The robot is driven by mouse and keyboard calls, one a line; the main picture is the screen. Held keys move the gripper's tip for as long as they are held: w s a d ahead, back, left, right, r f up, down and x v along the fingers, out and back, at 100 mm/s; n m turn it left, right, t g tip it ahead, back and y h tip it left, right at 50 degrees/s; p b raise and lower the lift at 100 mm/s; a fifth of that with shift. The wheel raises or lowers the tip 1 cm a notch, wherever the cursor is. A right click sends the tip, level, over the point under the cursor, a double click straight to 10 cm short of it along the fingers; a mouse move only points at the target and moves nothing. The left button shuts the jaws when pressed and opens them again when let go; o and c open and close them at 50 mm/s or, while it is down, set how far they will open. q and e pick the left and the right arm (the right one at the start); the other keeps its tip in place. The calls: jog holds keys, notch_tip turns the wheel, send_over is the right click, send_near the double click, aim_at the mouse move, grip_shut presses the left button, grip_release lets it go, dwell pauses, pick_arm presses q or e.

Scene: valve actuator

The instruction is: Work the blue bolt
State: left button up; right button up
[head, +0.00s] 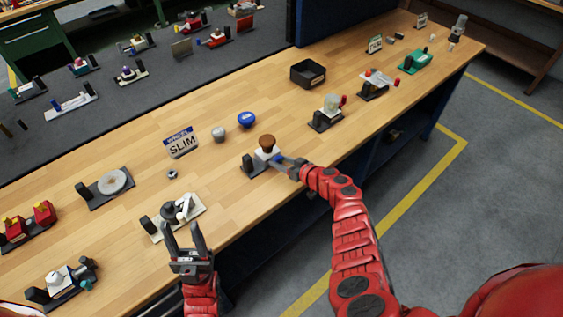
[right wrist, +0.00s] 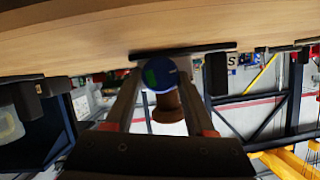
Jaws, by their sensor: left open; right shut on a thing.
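The blue bolt (right wrist: 160,74) shows a round blue end with a green patch in the right wrist view, between the fingers of my right gripper (right wrist: 158,82). In the head view, my right gripper (head: 281,160) is shut on it at the right side of a small device on the bench. That device has a brown knob (head: 267,141) on a white block and a dark base. The gripper largely hides the bolt there. The brown knob also shows in the right wrist view (right wrist: 168,108). My left gripper (head: 182,232) is open and empty at the bench's front edge.
A device with a white plate (head: 186,212) stands just beyond my left gripper. A SLIM sign (head: 181,142), a grey cup (head: 218,135) and a blue knob (head: 246,119) stand behind the brown-knobbed device. A black tray (head: 307,74) sits farther back. Bare wood lies between them.

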grip_shut()
jog(key=shift+s+a+r+n+h+p, duration=0.15)
jog(key=shift+n+h+p, duration=0.25)
jog(key=shift+p, duration=0.45)
jog(key=shift+n+t+p, duration=0.4)
jog(key=shift+n+p, duration=0.05)
jog(key=shift+n, duration=0.05)
jog(key=shift+f+n+t+h, duration=0.2)
jog(key=shift+n+t+h, duration=0.1)
jog(key=shift+n+h, duration=0.35)
jog(key=shift+a+n+t+h, duration=0.1)
jog(key=shift+n+t+h, duration=0.25)
jog(key=shift+n, duration=0.4)
jog(key=o, duration=1)
grip_release()
